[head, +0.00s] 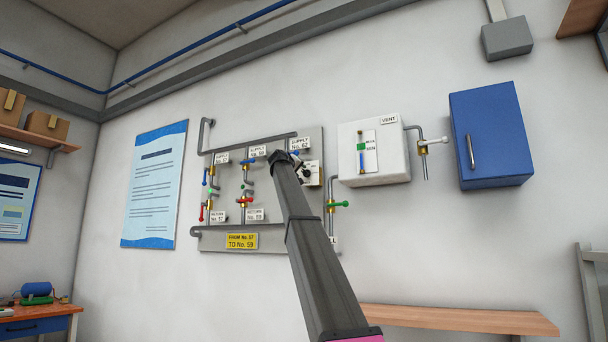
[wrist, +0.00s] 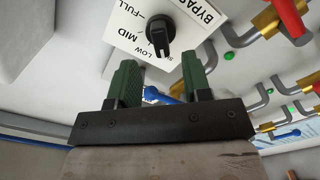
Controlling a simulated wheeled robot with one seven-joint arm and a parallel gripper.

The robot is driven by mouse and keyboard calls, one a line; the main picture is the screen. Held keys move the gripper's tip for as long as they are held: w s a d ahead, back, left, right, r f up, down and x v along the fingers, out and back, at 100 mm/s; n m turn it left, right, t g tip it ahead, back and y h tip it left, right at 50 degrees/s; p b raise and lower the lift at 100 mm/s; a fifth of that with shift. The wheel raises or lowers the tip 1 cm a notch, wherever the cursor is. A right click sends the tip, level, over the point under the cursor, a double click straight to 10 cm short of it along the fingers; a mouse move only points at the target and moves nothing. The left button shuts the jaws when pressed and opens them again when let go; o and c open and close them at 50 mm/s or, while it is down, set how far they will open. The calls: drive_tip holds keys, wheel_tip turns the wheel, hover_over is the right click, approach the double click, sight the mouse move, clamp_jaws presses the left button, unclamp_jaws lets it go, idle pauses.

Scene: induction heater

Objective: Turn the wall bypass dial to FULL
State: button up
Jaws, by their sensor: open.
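The bypass dial (wrist: 160,32) is a black knob on a white plate (wrist: 122,42) marked BYPASS, FULL, MID and LOW. A further label beginning with S is partly hidden. The knob's narrow end points down toward my gripper, close to LOW and the S label; I cannot tell exactly which it marks. My gripper (wrist: 159,72) is open, with two green fingers just short of the knob and one to either side of it. Nothing is between them. In the head view my arm hides most of the dial plate (head: 314,174).
Around the plate is a grey pipe panel (head: 218,238) with red, blue and green valve handles. To its right are a white vent box (head: 392,165) and a blue cabinet (head: 496,120). A wooden bench (head: 460,319) stands below. In the wrist view, pipes and a red handle (wrist: 290,18) are close right.

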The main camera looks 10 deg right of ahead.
sight(304, 172)
drive_tip(key=x, duration=0.5)
drive_tip(key=shift+w+d, duration=0.15)
drive_tip(key=shift+w, duration=0.1)
clamp_jaws()
